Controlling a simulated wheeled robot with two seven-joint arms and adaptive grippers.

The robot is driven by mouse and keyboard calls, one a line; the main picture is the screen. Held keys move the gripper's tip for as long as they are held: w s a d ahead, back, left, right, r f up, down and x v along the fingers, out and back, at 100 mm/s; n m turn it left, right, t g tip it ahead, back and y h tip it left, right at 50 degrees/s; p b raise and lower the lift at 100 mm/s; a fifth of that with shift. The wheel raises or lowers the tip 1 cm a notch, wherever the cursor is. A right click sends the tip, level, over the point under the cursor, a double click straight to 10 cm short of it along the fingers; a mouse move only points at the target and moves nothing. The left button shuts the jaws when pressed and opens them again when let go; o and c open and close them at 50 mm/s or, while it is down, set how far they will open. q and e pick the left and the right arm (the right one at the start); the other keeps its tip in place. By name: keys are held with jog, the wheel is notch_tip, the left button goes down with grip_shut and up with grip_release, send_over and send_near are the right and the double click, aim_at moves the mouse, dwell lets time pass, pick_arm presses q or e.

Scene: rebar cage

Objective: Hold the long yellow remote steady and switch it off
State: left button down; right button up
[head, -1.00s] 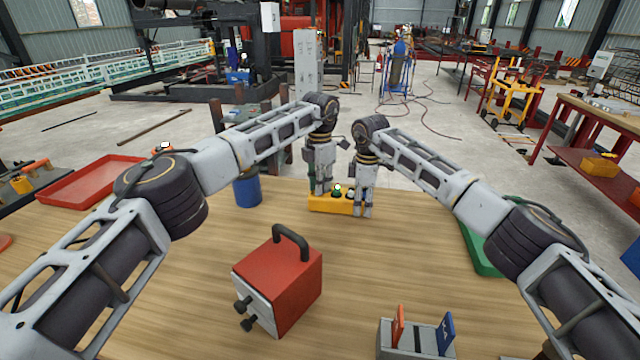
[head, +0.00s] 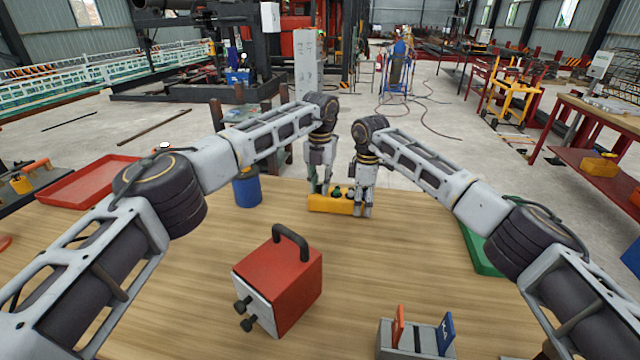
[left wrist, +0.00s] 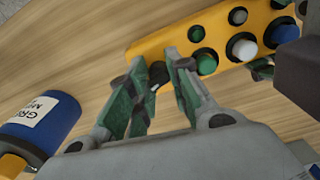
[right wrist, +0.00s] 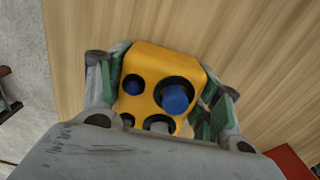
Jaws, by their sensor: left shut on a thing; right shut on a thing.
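The long yellow remote (head: 330,204) lies on the table at the far middle. In the left wrist view the remote (left wrist: 160,47) carries green, white and blue buttons and a small black switch (left wrist: 158,71) at one end. My left gripper (head: 319,191) is at the remote's left end, its fingers (left wrist: 165,77) shut on the black switch, partly hiding it. My right gripper (head: 363,208) is at the right end. In the right wrist view its fingers (right wrist: 162,78) straddle the remote (right wrist: 150,58) and grip its sides. The green lamp (head: 337,191) looks dark.
A blue can (head: 247,191) stands left of the remote. A red box with a black handle (head: 280,285) stands nearer on the table. A grey holder with orange and blue cards (head: 415,338) is at the front. A red tray (head: 92,184) and green tray (head: 482,248) lie at the sides.

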aim_at(320, 184)
pick_arm(q)
jog(key=shift+n, duration=0.6)
jog(key=c, duration=1.3)
grip_release()
jog(key=shift+o, duration=0.2)
jog(key=shift+r, duration=0.1)
notch_tip(320, 184, up, 12)
